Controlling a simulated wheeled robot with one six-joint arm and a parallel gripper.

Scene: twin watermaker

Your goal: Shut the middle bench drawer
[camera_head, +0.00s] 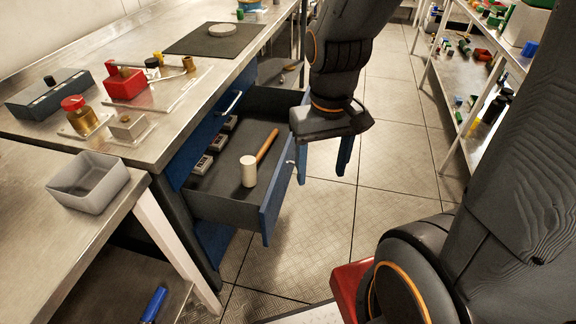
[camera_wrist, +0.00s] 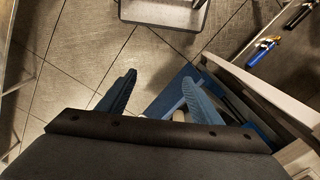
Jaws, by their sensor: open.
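The open bench drawer (camera_head: 225,203) is grey inside with a blue front panel (camera_head: 271,212). It is pulled well out below a closed blue drawer with a bar handle (camera_head: 231,103); I take it as the middle one. A mallet with a pale head (camera_head: 249,171) and several small grey blocks (camera_head: 203,164) lie in it. My gripper (camera_head: 322,172) is open and empty, its blue fingers pointing down at the far end of the front panel. One finger overlaps the panel's edge in the picture; contact cannot be told. In the wrist view, my gripper (camera_wrist: 160,85) has a blue panel (camera_wrist: 176,90) beside the right finger.
A shelf rack (camera_head: 470,90) stands right. The floor (camera_head: 395,165) between is clear. A red box (camera_head: 350,285) is near my base.

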